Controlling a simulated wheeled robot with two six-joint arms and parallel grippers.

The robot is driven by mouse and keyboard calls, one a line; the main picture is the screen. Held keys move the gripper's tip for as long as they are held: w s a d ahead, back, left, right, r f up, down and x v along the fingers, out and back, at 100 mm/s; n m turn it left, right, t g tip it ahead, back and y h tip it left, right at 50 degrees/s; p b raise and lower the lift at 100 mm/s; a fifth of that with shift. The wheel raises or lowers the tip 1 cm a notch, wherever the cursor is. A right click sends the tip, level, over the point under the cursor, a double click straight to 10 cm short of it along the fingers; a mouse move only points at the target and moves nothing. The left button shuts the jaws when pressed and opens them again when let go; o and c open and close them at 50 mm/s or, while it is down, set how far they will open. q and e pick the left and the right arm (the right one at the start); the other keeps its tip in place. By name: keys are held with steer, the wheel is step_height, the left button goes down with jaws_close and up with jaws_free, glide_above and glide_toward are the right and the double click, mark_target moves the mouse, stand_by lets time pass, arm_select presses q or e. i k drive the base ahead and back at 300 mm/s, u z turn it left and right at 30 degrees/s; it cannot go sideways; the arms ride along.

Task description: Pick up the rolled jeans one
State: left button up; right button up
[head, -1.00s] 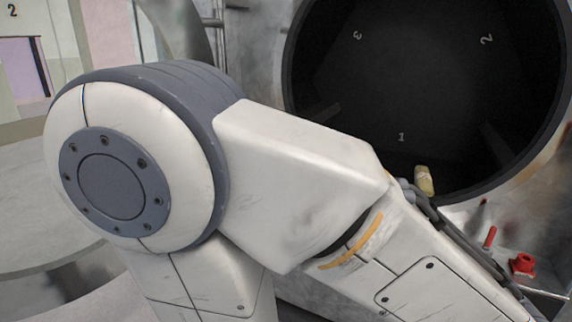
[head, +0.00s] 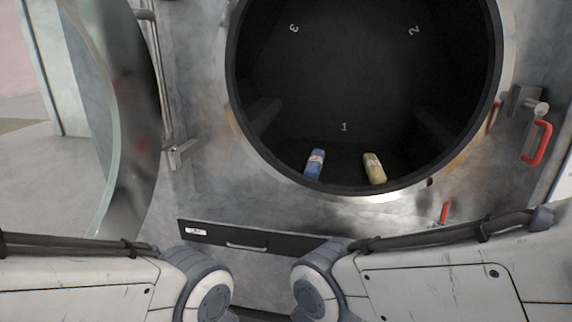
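A blue roll (head: 314,165), which looks like the rolled jeans, lies just inside the lower rim of the dark round washer drum (head: 345,75). It has a small pale and reddish band on it. A yellowish roll (head: 374,168) lies to its right, a short gap away. Parts of both my arms show at the bottom left and bottom right. Neither gripper is in the frame, so nothing shows of what they hold.
The round door (head: 130,120) stands open at the left. A red handle (head: 541,143) and a small red lever (head: 444,212) stick out at the right. A black drawer (head: 250,238) with a grey handle is below the opening. The drum mouth is unobstructed.

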mark_target(313, 169)
steer(key=i, duration=1.65)
